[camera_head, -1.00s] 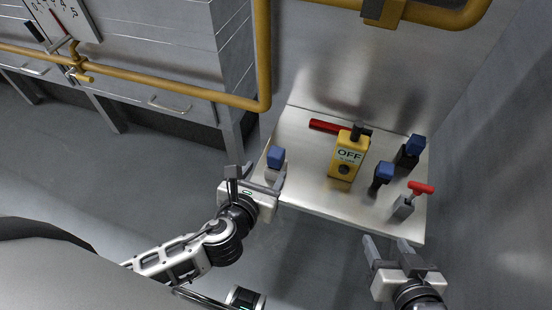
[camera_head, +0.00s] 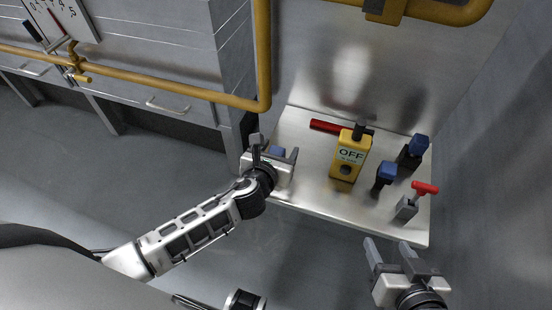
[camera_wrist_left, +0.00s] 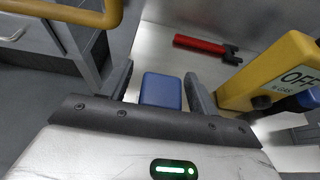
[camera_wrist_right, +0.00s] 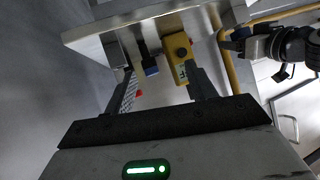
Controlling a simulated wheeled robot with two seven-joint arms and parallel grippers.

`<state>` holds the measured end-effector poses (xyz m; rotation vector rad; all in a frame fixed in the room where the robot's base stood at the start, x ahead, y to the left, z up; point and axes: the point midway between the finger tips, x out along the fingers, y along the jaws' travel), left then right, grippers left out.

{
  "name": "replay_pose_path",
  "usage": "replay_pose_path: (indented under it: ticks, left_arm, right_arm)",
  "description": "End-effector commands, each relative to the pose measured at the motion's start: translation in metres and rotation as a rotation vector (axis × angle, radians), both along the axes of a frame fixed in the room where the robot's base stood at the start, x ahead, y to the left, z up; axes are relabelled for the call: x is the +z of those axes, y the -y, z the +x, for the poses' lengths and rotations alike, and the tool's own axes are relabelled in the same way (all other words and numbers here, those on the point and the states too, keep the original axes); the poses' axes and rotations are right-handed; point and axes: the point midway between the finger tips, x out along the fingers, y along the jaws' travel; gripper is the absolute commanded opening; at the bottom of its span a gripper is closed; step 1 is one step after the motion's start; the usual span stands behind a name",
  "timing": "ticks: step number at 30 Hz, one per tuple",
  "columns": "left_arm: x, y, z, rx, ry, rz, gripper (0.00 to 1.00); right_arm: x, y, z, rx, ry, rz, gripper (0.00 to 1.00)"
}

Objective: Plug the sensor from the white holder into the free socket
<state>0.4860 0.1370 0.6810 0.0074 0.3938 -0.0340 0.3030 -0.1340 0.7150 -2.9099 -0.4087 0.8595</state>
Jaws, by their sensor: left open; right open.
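A blue sensor (camera_head: 277,152) stands near the left edge of the metal table, between the fingers of my open left gripper (camera_head: 274,147). In the left wrist view the sensor's blue top (camera_wrist_left: 161,90) lies between the fingertips, with a narrow gap on each side. The white holder beneath it is hidden by the gripper. Two more blue-topped pieces stand at the right, one near (camera_head: 386,172) and one farther back (camera_head: 416,146), both on dark bases. I cannot pick out a free socket. My right gripper (camera_head: 396,248) is open and empty off the table's front edge.
A yellow box marked OFF (camera_head: 350,157) stands mid-table, with a red-handled tool (camera_head: 326,126) behind it. A grey block (camera_head: 405,208) with a red T-handle (camera_head: 425,188) sits at the front right. A yellow pipe (camera_head: 262,60) rises behind the left side. The table's front middle is clear.

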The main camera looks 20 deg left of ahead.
Motion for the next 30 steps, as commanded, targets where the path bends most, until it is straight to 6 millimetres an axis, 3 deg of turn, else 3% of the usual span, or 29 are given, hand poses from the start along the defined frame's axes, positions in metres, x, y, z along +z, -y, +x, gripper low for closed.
replay_pose_path:
  ticks: [2,7,8,20,30]
  left_arm:
    - [0.000,0.000,0.000,0.000,0.000,0.000,0.60]
    - [0.000,0.000,0.000,0.000,0.000,0.000,0.15]
    - [0.000,0.000,0.000,0.000,0.000,0.000,0.10]
    - [0.005,0.000,0.000,0.000,0.001,0.000,0.10]
    - [0.043,0.000,0.000,0.000,0.002,0.000,0.10]
  right_arm:
    - [0.001,0.000,0.000,0.000,0.001,0.000,0.56]
    - [0.001,0.000,0.000,0.000,0.002,0.000,0.56]
    - [0.001,0.000,0.001,0.000,0.002,0.000,0.56]
    - [0.008,0.000,0.003,0.002,0.010,-0.001,0.56]
    - [0.033,0.004,0.003,0.006,-0.008,-0.047,0.56]
